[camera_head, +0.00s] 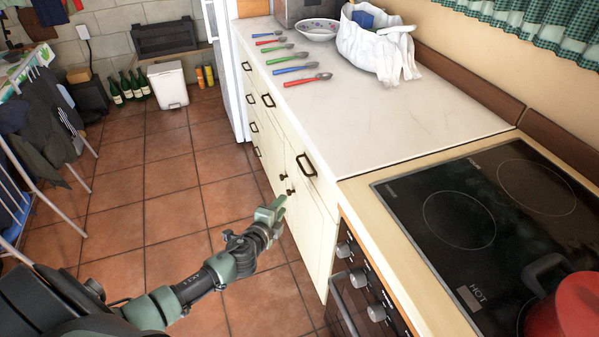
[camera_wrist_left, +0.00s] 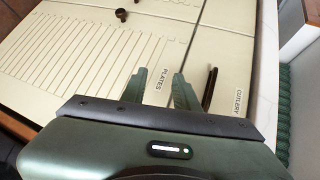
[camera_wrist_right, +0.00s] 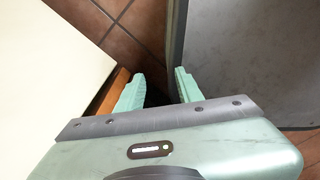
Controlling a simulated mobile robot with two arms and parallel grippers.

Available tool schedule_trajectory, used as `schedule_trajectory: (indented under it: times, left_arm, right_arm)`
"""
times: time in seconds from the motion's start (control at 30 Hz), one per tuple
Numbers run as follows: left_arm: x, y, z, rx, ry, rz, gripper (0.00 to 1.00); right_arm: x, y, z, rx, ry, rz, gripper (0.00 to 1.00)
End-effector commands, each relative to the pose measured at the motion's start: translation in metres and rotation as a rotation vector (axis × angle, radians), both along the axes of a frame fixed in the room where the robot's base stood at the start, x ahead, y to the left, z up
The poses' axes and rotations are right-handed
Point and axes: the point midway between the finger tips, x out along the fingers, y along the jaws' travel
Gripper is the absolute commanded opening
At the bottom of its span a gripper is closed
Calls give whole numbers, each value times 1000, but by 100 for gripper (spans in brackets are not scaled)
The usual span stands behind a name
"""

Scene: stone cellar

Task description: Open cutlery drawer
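The cutlery drawer is a cream drawer front below the counter, with a dark handle (camera_head: 306,165). In the left wrist view, the drawer (camera_wrist_left: 232,75) carries a CUTLERY label, its dark handle stands beside the label, and the front looks closed. Below it is a slatted PLATES door (camera_wrist_left: 95,60) with a round knob (camera_wrist_left: 121,14). My left gripper (camera_head: 279,205) is in front of these cabinets, lower than the drawer handle. In the left wrist view my left gripper (camera_wrist_left: 160,74) is open and empty, apart from the handle. My right gripper (camera_wrist_right: 160,74) is open and empty, outside the head view.
Several coloured spoons (camera_head: 290,69) lie on the white counter (camera_head: 370,120) beside a bowl (camera_head: 318,29) and a white bag (camera_head: 370,50). The stove (camera_head: 490,215) holds a red pot (camera_head: 570,305) at right. Clothes (camera_head: 40,120) hang at left. The tiled floor (camera_head: 165,180) between is clear.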

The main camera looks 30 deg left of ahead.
Motion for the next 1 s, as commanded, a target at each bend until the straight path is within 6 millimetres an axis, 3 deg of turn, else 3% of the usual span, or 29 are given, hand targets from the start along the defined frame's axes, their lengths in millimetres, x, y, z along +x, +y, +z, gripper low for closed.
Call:
schedule_trajectory:
  times: [0.03,0.1,0.23,0.7,1.0]
  left_arm:
    - [11,-4,26,50,-54,-31,30]
    - [19,-9,53,104,-108,-58,30]
    - [27,-14,79,154,-160,-83,30]
    - [92,-10,73,161,-167,-85,30]
    - [104,-10,71,159,-165,-86,30]
  right_arm:
    - [0,-1,-3,-1,0,1,36]
    - [0,-3,-4,-3,-1,1,36]
    - [1,-5,-5,-5,-1,2,36]
    - [5,-4,-10,-4,-8,2,36]
    - [5,1,-11,1,-9,0,36]
